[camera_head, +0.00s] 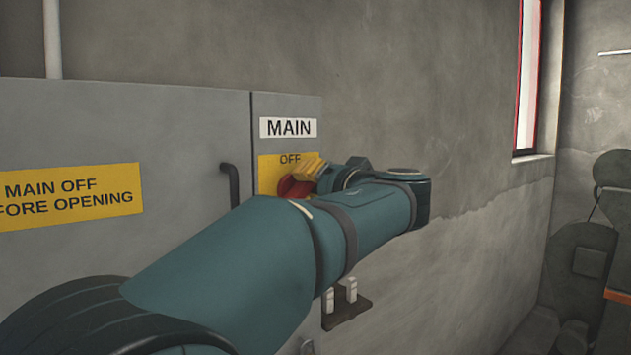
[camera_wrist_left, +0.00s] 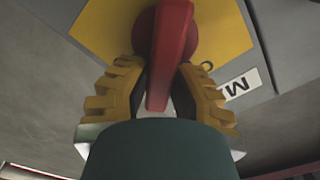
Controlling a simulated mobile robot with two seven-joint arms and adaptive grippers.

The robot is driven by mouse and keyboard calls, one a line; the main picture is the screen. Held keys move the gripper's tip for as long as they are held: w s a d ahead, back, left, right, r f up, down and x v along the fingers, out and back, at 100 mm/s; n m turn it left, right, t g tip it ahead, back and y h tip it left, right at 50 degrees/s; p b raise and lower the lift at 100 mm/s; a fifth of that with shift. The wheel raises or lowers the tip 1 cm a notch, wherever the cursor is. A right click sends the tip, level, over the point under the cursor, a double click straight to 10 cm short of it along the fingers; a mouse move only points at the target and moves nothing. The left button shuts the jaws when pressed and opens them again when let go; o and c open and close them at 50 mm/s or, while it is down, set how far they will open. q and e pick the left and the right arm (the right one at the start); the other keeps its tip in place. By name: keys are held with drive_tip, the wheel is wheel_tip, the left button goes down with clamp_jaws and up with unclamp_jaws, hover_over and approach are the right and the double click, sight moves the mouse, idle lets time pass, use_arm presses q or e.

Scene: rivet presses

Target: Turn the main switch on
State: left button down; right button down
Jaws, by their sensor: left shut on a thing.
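The main switch is a red rotary handle (camera_head: 294,187) on a yellow plate (camera_head: 268,174) below a white "MAIN" label (camera_head: 288,128), on the narrow right panel of a grey cabinet. "OFF" shows at the plate's top. In the left wrist view the red handle (camera_wrist_left: 168,55) is a long bar on a round red base. My left gripper (camera_head: 312,172) reaches the switch from the right. In the left wrist view its yellow ridged fingers (camera_wrist_left: 158,88) stand on both sides of the bar, shut on it. My arm hides the plate's lower part. My right gripper is in neither view.
The cabinet's wide door (camera_head: 120,130) carries a black handle (camera_head: 231,185) left of the switch and a yellow warning sign (camera_head: 70,197). A small bracket (camera_head: 346,305) juts out below my arm. Dark machinery (camera_head: 585,260) stands at the far right. The wall right of the cabinet is bare.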

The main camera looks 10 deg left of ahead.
use_arm(q)
drive_tip(key=m, duration=0.3)
drive_tip(key=shift+w+d+f+m, duration=0.1)
drive_tip(key=shift+w+f+m, duration=0.1)
drive_tip(key=shift+f+m, duration=0.1)
drive_tip(key=shift+f+m+p, duration=0.25)
drive_tip(key=shift+m+p, duration=0.15)
drive_tip(key=shift+m, duration=0.7)
drive_tip(key=shift+f+m+p, duration=0.2)
drive_tip(key=shift+m+p, duration=0.2)
drive_tip(key=shift+m, duration=0.7)
drive_tip(key=c, duration=0.8)
unclamp_jaws()
drive_tip(key=shift+w+f, duration=0.1)
drive_tip(key=v, duration=1.2)
